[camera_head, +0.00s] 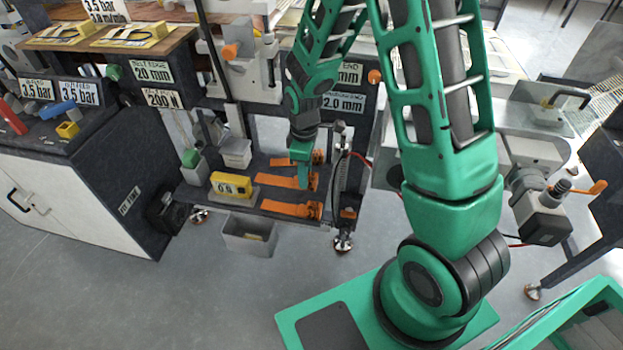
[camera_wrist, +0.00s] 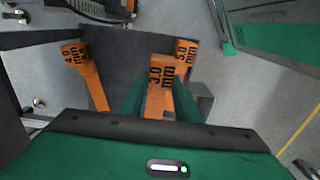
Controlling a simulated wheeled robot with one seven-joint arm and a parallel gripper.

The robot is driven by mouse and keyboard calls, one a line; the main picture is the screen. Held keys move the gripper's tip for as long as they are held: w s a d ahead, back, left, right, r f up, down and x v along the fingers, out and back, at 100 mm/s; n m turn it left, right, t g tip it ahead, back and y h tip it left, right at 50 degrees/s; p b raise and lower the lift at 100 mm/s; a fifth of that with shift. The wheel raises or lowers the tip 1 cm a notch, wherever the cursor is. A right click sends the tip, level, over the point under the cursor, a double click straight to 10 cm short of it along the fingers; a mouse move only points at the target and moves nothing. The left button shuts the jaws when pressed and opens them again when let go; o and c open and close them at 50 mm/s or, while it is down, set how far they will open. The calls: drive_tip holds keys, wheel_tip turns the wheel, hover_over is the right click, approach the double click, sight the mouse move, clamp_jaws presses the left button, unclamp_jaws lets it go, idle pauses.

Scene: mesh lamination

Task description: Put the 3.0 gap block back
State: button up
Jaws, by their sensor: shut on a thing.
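The orange 3.0 mm gap block (camera_wrist: 159,76) is in the middle of the wrist view, between the green fingers of my gripper (camera_wrist: 158,98). My gripper is shut on it. In the head view my gripper (camera_head: 303,183) points down at the dark shelf, over the middle orange strip (camera_head: 275,181). Two other orange gap blocks flank the held one in the wrist view: one at left (camera_wrist: 86,70) that seems marked 4.0, and one at right (camera_wrist: 185,56) with a label hard to read. I cannot tell whether the held block touches the shelf.
A yellow display box (camera_head: 231,184) stands on the shelf left of the strips. A grey bin (camera_head: 248,236) is below the shelf's front edge. A vertical post with a red cable (camera_head: 358,158) stands close to the right. Open floor lies in front.

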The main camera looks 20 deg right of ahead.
drive_tip(key=w+d+f, duration=0.2)
drive_tip(key=d, duration=0.1)
drive_tip(key=w+d+f, duration=0.1)
drive_tip(key=d, duration=0.1)
drive_tip(key=shift+f, duration=2.3)
drive_tip(key=shift+f, duration=0.1)
drive_tip(key=o, duration=1.2)
wheel_tip(320, 180, up, 12)
